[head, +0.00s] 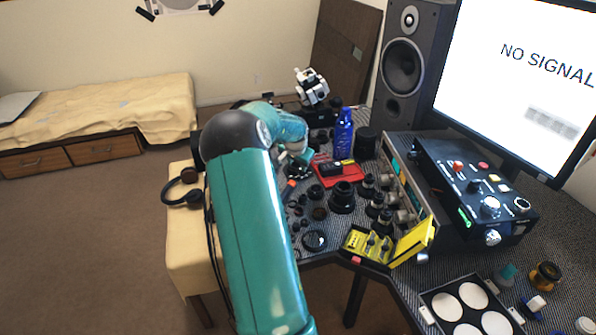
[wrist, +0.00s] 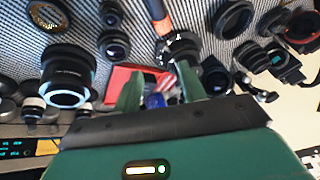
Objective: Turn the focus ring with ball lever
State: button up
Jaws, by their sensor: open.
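My gripper (wrist: 160,84) is open in the wrist view, its two green fingers spread with nothing held between them. In the head view my gripper (head: 299,160) is over the dark bench, partly hidden by my arm. A small black lens part (wrist: 180,48) lies just beyond the fingertips. A bright metal lever with dark rounded ends (wrist: 258,90) lies to the right of the fingers. I cannot tell for sure whether it belongs to the focus ring. A large black lens barrel with a pale blue ring (wrist: 68,78) stands to the left, apart from my gripper.
A red tray (head: 345,181) lies right of my gripper, with a blue bottle (head: 343,134) behind it. Several black lens parts crowd the bench. An orange-handled tool (wrist: 157,14) lies beyond the fingers. A yellow case (head: 412,243) stands at the bench's front.

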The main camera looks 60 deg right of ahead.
jog(key=v, duration=0.3)
jog(key=shift+f, duration=0.1)
jog(key=c, duration=0.3)
jog(key=shift+s+d+f, duration=0.1)
jog(key=shift+s+f, duration=0.05)
jog(key=shift+f, duration=0.15)
jog(key=c, duration=0.4)
jog(key=s+f+n, duration=0.1)
jog(key=f, duration=0.1)
jog(key=s+d+f+n+t+y, duration=0.1)
jog(key=f, duration=0.1)
jog(key=s+f+n+t+y, duration=0.1)
jog(key=s+f, duration=0.1)
jog(key=shift+s+d+f, duration=0.1)
jog(key=shift+d+f, duration=0.2)
jog(key=shift+f, duration=0.05)
grip_shut()
jog(key=s+d+n+t, duration=0.1)
jog(key=s+d+r+n+t, duration=0.1)
jog(key=t, duration=0.1)
jog(key=shift+s+n, duration=0.2)
jog(key=shift+n, duration=0.2)
jog(key=shift+s+d+r+n+t, duration=0.15)
jog(key=shift+d+r+n+t, duration=0.15)
jog(key=shift+d+r+t, duration=0.1)
jog(key=x, duration=1)
